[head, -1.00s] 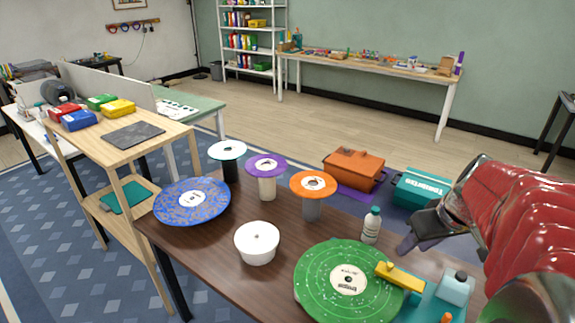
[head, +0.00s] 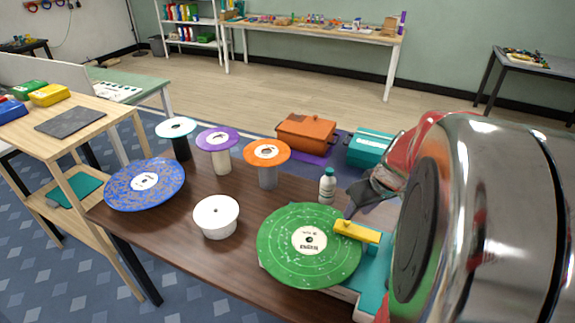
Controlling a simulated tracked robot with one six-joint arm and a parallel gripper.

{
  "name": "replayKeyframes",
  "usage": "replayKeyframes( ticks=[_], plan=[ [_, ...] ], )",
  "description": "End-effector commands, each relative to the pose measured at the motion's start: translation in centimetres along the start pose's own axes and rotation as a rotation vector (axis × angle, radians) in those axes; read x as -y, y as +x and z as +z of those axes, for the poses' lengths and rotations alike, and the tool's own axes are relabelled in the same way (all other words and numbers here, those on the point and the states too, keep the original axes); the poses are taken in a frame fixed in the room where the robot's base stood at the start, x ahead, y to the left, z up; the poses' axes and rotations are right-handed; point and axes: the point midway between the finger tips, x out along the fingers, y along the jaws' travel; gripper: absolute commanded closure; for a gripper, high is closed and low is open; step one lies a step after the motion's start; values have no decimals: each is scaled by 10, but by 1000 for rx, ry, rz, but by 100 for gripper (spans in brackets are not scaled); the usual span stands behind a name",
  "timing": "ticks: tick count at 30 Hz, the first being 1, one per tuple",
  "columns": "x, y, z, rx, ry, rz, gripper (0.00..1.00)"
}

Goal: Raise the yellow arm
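The yellow arm (head: 357,232) lies at the right side of a green speckled record (head: 285,253) on a teal base (head: 374,270). Its left end reaches over the record's edge; I cannot tell whether it touches the record. My gripper (head: 352,204) is just above and behind the yellow arm, with a dark finger pointing down near its left end. Only part of the gripper shows, and I cannot tell how far apart its fingers are. My red and silver arm hides the right part of the base.
A white bottle (head: 327,187) stands close behind the record, left of my gripper. A white bowl-like pot (head: 216,217), a blue record (head: 144,184) and orange (head: 266,152), purple (head: 217,139) and pale (head: 175,128) discs on stands occupy the brown table (head: 190,258).

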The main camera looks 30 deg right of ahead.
Motion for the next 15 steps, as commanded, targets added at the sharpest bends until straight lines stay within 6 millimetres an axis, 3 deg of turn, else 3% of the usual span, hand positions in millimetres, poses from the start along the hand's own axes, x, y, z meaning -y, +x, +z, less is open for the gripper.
replayKeyframes(
  ticks=[15],
  plan=[
    [0,62,1,2,0,-1,67]
  ],
)
